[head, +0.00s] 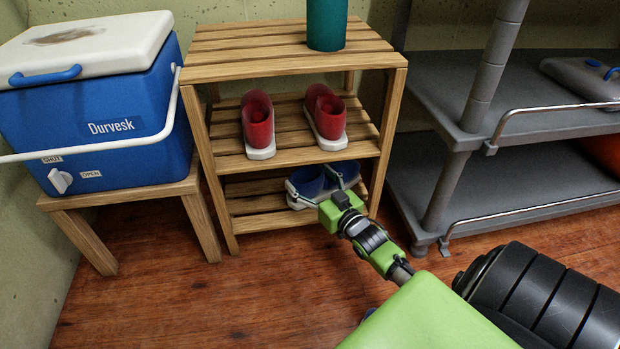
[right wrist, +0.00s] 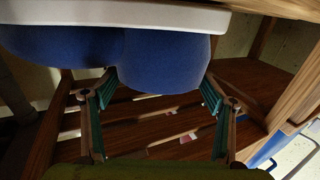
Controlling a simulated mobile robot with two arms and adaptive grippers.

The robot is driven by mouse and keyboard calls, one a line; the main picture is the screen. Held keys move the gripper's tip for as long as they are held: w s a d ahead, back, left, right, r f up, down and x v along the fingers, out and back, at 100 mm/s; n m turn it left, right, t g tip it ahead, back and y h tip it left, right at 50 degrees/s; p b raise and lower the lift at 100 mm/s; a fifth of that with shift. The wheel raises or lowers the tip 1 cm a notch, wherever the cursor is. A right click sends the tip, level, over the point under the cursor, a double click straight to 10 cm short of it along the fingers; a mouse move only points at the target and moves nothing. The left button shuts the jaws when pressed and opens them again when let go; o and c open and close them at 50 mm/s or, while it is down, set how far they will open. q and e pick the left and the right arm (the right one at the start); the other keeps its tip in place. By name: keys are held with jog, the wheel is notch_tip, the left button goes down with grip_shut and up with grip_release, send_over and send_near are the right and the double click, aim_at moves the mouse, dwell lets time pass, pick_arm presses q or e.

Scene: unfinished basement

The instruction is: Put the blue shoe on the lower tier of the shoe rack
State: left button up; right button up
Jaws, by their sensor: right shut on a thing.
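The blue shoe (head: 306,181) has a white sole and is inside the shoe rack (head: 392,125), just over the slats of the lower tier (head: 258,204). I cannot tell whether its sole touches the slats. My right gripper (head: 326,184) reaches in from the front right and is shut on the shoe, partly hiding it. In the right wrist view, which is upside down, the blue shoe (right wrist: 165,62) sits between the fingers of my right gripper (right wrist: 160,88), sole toward the top of the picture. My left gripper is not in view.
Two red shoes (head: 258,122) (head: 326,115) stand on the middle tier. A teal cylinder (head: 327,22) stands on the rack's top. A blue cooler (head: 95,115) on a wooden stand (head: 78,205) is at left. A grey shelf unit (head: 430,190) is close at right. The lower tier's left part is clear.

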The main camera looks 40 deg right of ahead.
jog(key=shift+f, duration=0.15)
jog(key=o, duration=2)
jog(key=s+a, duration=0.1)
jog(key=s, duration=1.1)
jog(key=shift+a, duration=0.2)
